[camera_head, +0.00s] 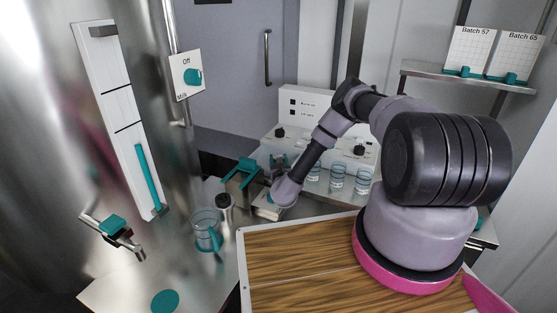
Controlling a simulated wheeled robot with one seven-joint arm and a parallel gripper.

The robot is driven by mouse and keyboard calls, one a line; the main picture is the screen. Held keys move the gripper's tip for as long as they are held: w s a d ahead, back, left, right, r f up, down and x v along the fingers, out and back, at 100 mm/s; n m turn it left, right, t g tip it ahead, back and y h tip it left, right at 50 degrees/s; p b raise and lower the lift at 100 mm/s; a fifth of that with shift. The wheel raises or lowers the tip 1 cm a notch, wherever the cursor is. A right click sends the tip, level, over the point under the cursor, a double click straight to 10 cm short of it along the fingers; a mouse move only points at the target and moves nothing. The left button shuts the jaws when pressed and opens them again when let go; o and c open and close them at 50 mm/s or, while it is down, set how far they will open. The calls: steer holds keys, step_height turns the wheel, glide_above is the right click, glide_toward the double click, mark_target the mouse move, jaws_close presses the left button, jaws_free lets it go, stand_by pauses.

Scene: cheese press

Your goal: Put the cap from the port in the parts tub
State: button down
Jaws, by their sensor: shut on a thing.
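My arm reaches over the wooden board, and my gripper (273,194) is at the back of the steel counter. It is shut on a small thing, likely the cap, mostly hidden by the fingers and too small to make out. A small pale box (266,213), perhaps the parts tub, sits right by the fingertips; I cannot tell whether the gripper is above it or beside it. A teal tap (113,227) sticks out of the steel tank at left. I cannot tell which fitting is the port.
A teal-handled jug (206,232) and a dark-topped container (225,208) stand left of the gripper. A teal press-like frame (241,173) is behind. Several glass jars (337,178) stand right of the forearm. A flat teal disc (165,301) lies at the front left.

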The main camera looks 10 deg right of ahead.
steer(key=shift+f, duration=0.5)
steer(key=shift+c, duration=1)
jaws_free()
steer(key=shift+f, duration=0.1)
steer(key=shift+d, duration=0.1)
